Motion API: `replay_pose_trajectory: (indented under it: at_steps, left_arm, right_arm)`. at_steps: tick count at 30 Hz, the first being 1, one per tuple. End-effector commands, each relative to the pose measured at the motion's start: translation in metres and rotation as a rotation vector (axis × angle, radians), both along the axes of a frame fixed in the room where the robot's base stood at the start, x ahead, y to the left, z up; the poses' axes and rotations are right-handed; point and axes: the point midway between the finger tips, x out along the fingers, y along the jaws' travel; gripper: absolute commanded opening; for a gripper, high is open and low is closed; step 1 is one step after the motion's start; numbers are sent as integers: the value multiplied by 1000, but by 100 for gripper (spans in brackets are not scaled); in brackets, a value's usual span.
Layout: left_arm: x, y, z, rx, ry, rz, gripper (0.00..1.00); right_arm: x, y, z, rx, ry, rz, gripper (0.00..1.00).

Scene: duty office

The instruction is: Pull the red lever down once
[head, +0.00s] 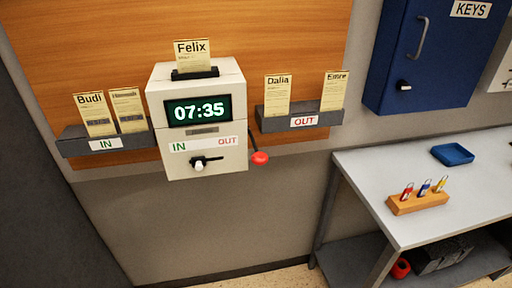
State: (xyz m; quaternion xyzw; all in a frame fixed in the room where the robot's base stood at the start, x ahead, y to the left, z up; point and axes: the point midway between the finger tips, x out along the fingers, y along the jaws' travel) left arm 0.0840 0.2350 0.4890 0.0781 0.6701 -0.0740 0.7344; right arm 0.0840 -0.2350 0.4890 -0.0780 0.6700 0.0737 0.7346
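The red lever (260,158) is a red knob on a thin dark rod at the right side of the time clock (199,146). The rod runs from higher on the clock's side down to the knob, which hangs low beside the case. The cream clock shows 07:35 and has an IN/OUT label with a small white-tipped switch (199,164) below it. The Felix card (193,55) stands in the slot on top. Neither of my grippers shows in the head view.
A grey IN rack (75,146) with two cards is left of the clock; a grey OUT rack (325,118) with Dalia and Emre cards is right. A table (368,178) with a key-tag block (418,203) and a blue tray (452,154) stands at right under a blue KEYS cabinet (452,60).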

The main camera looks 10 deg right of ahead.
Motion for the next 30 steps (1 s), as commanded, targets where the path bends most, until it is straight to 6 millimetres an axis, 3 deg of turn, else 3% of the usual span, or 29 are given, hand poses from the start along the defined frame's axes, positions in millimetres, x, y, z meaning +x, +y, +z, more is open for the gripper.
replay_pose_trajectory:
  at_steps: [1, 6, 30]
  left_arm:
    - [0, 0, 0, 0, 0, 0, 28]
    - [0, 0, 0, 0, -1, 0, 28]
    - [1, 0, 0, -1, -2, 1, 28]
  right_arm:
    - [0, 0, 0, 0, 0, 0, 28]
    - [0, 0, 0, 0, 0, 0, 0]
    - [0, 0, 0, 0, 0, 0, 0]
